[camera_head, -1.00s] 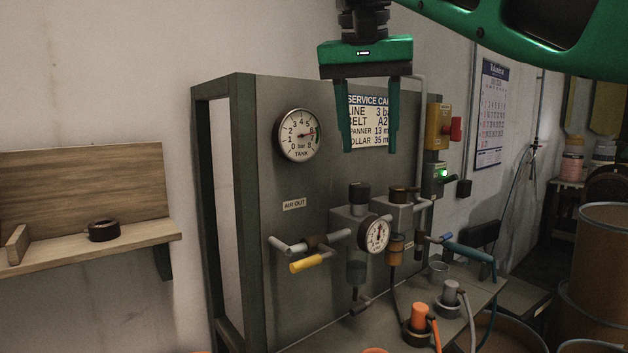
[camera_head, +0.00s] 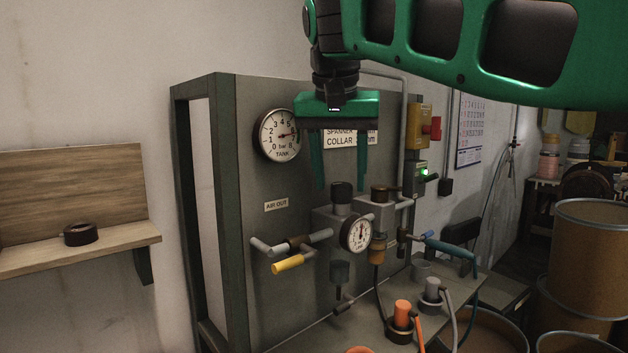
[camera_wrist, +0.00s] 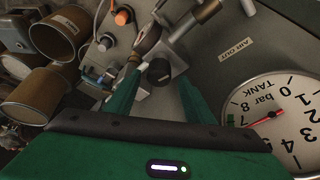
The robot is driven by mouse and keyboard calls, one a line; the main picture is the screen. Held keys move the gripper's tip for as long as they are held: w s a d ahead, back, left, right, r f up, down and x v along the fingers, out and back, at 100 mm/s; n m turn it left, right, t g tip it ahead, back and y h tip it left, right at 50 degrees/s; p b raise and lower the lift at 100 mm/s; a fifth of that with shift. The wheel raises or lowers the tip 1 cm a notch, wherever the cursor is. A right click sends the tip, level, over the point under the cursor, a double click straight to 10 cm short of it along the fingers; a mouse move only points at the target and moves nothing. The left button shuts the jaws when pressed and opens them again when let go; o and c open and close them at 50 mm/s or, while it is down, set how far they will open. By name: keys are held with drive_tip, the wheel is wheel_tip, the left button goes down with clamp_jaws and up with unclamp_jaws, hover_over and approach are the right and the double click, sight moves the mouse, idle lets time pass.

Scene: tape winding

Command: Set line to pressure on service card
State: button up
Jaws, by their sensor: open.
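The service card (camera_head: 345,139) on the grey panel is mostly behind my gripper; only its lower lines, spanner and collar, show in part. The line gauge (camera_head: 355,234) is a small white dial below it; its needle points roughly upward, too small to read exactly. Left of and above it, a black round knob (camera_head: 341,193) stands on a grey regulator block (camera_head: 327,219). My gripper (camera_head: 341,184) is open and empty, pointing down, its fingertips near the knob's height in the picture. In the wrist view the knob (camera_wrist: 159,71) lies between the fingers.
The tank gauge (camera_head: 279,135) is at the upper left of the panel. A yellow-handled valve (camera_head: 288,263) sits under the AIR OUT label. A tape roll (camera_head: 81,234) lies on the wooden shelf.

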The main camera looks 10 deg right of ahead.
drive_tip(key=shift+f, duration=0.2)
drive_tip(key=c, duration=1)
drive_tip(key=shift+n, duration=0.6)
drive_tip(key=shift+n+t+y, duration=0.3)
drive_tip(key=shift+n+y, duration=0.2)
drive_tip(key=shift+n, duration=0.2)
drive_tip(key=shift+d+n+y, duration=0.1)
drive_tip(key=shift+n+y, duration=0.3)
drive_tip(key=shift+n, duration=0.9)
drive_tip(key=shift+s+d+f+n, duration=0.1)
drive_tip(key=shift+d+f+n, duration=0.1)
drive_tip(key=shift+n, duration=0.2)
